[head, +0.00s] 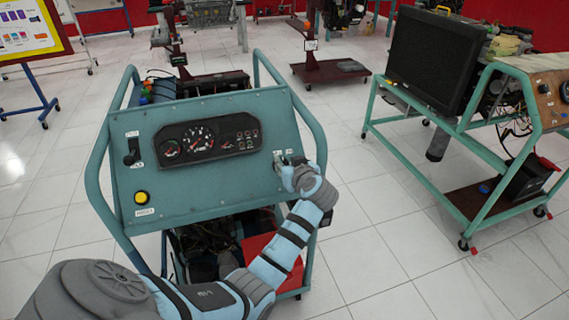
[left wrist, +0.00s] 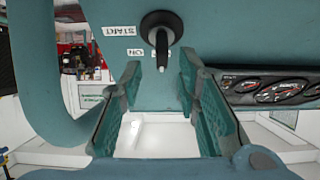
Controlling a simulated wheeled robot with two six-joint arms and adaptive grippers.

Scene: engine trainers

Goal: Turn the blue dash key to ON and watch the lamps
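The blue-green dash panel (head: 215,184) of an engine trainer stands in front of me. Its ignition key (left wrist: 162,42) shows in the left wrist view as a black knob on a round black base, beside labels reading START and ON. The key's grip points down in that picture. My left gripper (head: 286,166) is at the panel's right side, hiding most of the key in the head view. In the left wrist view its fingers (left wrist: 160,78) are open, with the key's end between or just beyond the tips. The lamps in the gauge cluster (head: 207,138) are too small to tell if lit. My right gripper is not in view.
A black lever (head: 131,152) and a yellow button (head: 141,197) sit at the panel's left. Tubular rails (head: 303,115) edge the panel on both sides. Another trainer with a radiator (head: 425,58) stands at right. White tiled floor is clear between them.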

